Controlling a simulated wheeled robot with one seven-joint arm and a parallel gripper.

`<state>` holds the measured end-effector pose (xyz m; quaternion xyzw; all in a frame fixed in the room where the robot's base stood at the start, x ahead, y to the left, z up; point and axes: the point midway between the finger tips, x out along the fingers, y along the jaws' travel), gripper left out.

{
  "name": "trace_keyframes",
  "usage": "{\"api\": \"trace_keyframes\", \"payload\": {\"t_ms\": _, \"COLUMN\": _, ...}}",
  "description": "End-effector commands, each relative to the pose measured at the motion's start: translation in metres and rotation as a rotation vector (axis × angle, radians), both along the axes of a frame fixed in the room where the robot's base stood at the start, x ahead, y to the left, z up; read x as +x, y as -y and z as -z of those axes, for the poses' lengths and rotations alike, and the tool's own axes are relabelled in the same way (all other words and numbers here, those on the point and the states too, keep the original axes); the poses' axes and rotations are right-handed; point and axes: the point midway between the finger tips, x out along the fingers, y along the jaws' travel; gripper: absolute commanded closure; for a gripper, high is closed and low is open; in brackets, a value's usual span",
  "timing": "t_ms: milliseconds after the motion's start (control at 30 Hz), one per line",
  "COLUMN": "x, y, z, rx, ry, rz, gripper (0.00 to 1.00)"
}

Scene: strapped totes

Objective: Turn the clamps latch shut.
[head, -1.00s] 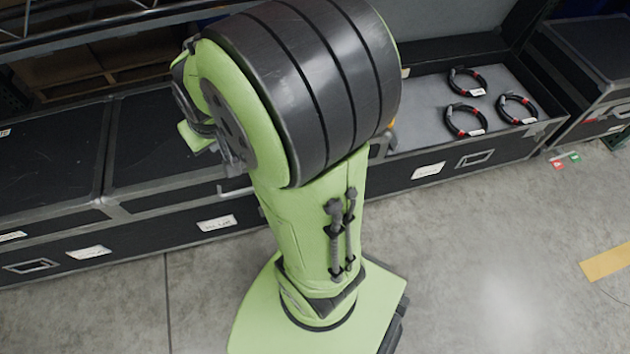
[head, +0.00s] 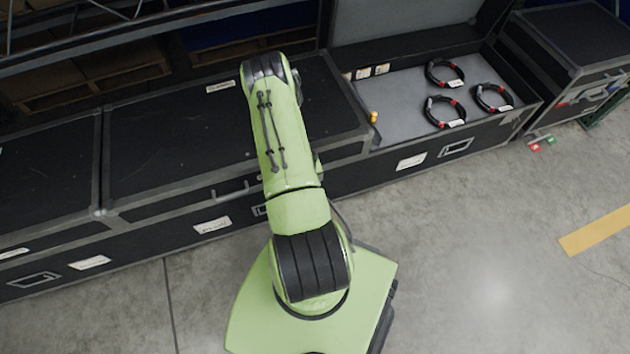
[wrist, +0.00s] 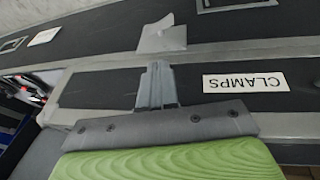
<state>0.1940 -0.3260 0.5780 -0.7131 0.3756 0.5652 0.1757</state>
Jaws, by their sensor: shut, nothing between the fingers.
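The white CLAMPS label (wrist: 245,83) sits upside down on a dark case front in the wrist view. A pale grey metal piece, which looks like the latch (wrist: 161,37), is on the grey edge strip beyond my fingers, slightly left of the label. I cannot tell how far it is turned. My gripper (wrist: 157,72) is shut and empty, with its fingertips pointing at the latch and a small gap seeming to remain. In the head view my own arm hides the gripper and the latch.
A closed black case lid (head: 200,130) lies under my arm. To its right an open case (head: 395,108) holds black cable coils (head: 444,73). A front handle (head: 230,190) shows left of my arm. The floor (head: 480,250) in front is clear.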

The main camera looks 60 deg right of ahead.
Motion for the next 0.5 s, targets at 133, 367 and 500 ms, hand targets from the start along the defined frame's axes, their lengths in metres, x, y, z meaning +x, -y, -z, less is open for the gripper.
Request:
{"api": "trace_keyframes", "payload": {"t_ms": 133, "x": 0.002, "y": 0.01, "z": 0.036, "rx": 0.001, "ry": -0.001, "rz": 0.0, "gripper": 1.0}}
{"api": "trace_keyframes", "payload": {"t_ms": 367, "x": 0.006, "y": 0.027, "z": 0.084, "rx": 0.001, "ry": 0.0, "rz": 0.001, "gripper": 1.0}}
{"api": "trace_keyframes", "payload": {"t_ms": 500, "x": -0.003, "y": 0.036, "z": 0.102, "rx": 0.002, "ry": 0.0, "rz": 0.002, "gripper": 1.0}}
